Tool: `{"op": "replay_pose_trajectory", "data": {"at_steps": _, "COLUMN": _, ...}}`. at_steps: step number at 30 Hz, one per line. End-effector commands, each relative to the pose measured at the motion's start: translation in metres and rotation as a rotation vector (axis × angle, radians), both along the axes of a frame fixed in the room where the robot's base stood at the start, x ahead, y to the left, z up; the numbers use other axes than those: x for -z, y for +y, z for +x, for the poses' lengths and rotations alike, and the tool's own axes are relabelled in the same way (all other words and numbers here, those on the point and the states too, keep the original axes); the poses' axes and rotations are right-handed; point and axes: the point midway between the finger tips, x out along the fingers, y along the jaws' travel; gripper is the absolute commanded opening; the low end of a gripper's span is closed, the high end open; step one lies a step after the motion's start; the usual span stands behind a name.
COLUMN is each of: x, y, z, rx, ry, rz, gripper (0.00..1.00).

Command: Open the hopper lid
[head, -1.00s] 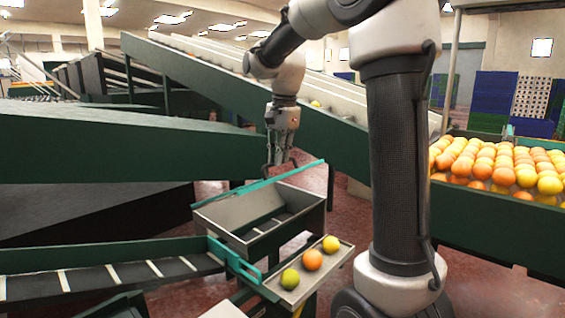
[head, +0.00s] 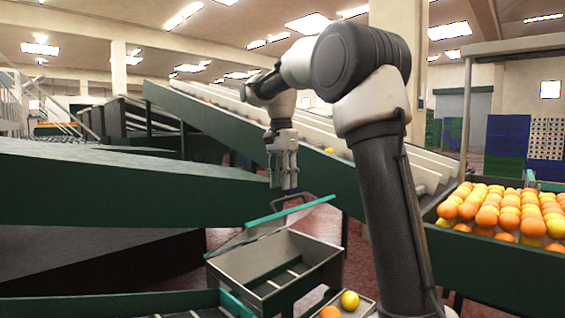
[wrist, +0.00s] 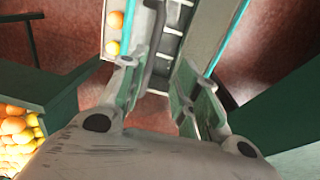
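The hopper (head: 262,279) is an open-topped grey metal box at lower centre in the head view. Its lid (head: 243,238) is a grey panel with a teal edge, tilted up behind the box, so the inside shows. A dark bar-shaped handle (head: 300,196) is at the lid's teal edge. My gripper (head: 290,188) points down at this handle. In the wrist view the fingers of my gripper (wrist: 162,98) are spread apart, and the dark handle bar (wrist: 154,50) runs between them, nearer the left finger. I cannot tell whether it touches.
A small tray (head: 362,310) with round fruit stands beside the hopper's front right. A green-sided bin (head: 490,262) full of oranges is at right. A large green conveyor (head: 215,118) slopes behind my arm, and a green beam (head: 120,200) fills the left.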

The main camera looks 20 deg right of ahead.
Motion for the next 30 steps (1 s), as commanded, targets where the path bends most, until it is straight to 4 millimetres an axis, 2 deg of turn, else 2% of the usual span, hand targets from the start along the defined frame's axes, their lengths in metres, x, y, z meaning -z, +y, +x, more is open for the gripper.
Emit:
{"op": "replay_pose_trajectory", "data": {"at_steps": 6, "x": -0.05, "y": 0.001, "z": 0.003, "rx": 0.0, "ry": -0.004, "rz": 0.0, "gripper": 0.32}}
{"op": "replay_pose_trajectory", "data": {"at_steps": 12, "x": -0.085, "y": 0.002, "z": 0.005, "rx": 0.0, "ry": -0.003, "rz": 0.0, "gripper": 0.32}}
{"op": "replay_pose_trajectory", "data": {"at_steps": 16, "x": -0.096, "y": 0.002, "z": 0.005, "rx": -0.001, "ry": -0.002, "rz": 0.001, "gripper": 0.32}}
{"op": "replay_pose_trajectory", "data": {"at_steps": 24, "x": -0.099, "y": 0.002, "z": 0.005, "rx": 0.0, "ry": -0.001, "rz": 0.0, "gripper": 0.32}}
{"op": "replay_pose_trajectory", "data": {"at_steps": 25, "x": -0.099, "y": 0.002, "z": 0.005, "rx": 0.0, "ry": -0.001, "rz": 0.0, "gripper": 0.3}}
{"op": "replay_pose_trajectory", "data": {"at_steps": 27, "x": -0.099, "y": -0.001, "z": 0.004, "rx": 0.005, "ry": -0.001, "rz": 0.0, "gripper": 0.17}}
{"op": "replay_pose_trajectory", "data": {"at_steps": 30, "x": -0.105, "y": -0.019, "z": -0.002, "rx": 0.042, "ry": -0.013, "rz": 0.0, "gripper": 0.0}}
